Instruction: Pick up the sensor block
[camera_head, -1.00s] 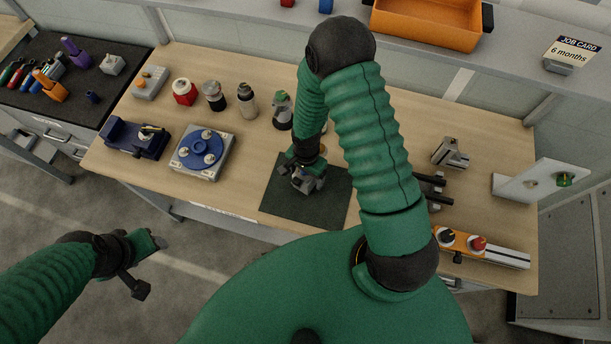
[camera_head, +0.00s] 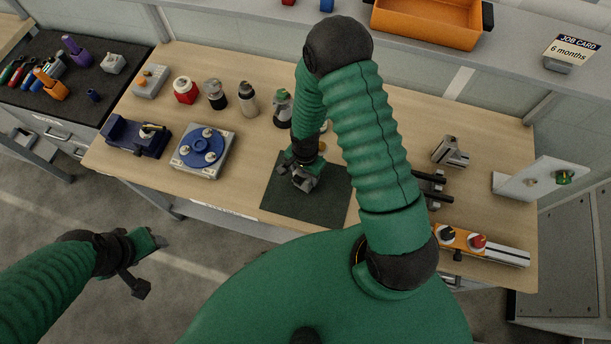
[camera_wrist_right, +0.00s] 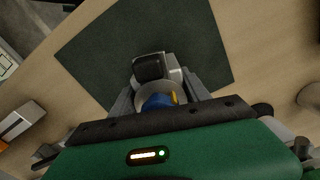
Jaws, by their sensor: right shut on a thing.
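The sensor block, a light grey block with a black face (camera_wrist_right: 152,68), is between the fingers of my right gripper (camera_wrist_right: 160,92) in the right wrist view. A rounded grey part with a blue patch shows behind it, partly hidden by the gripper. In the head view my right gripper (camera_head: 304,178) is shut on the grey block over the dark mat (camera_head: 290,207). I cannot tell whether the block touches the mat. My left gripper (camera_head: 150,268) is open and empty, over the floor in front of the table.
A blue round fixture (camera_head: 203,148) and a dark blue vise-like block (camera_head: 137,138) stand left of the mat. Several bottles stand behind. Right are a metal bracket (camera_head: 450,151), an upright white panel (camera_head: 538,180) and an orange switch box (camera_head: 462,240). The mat's front is clear.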

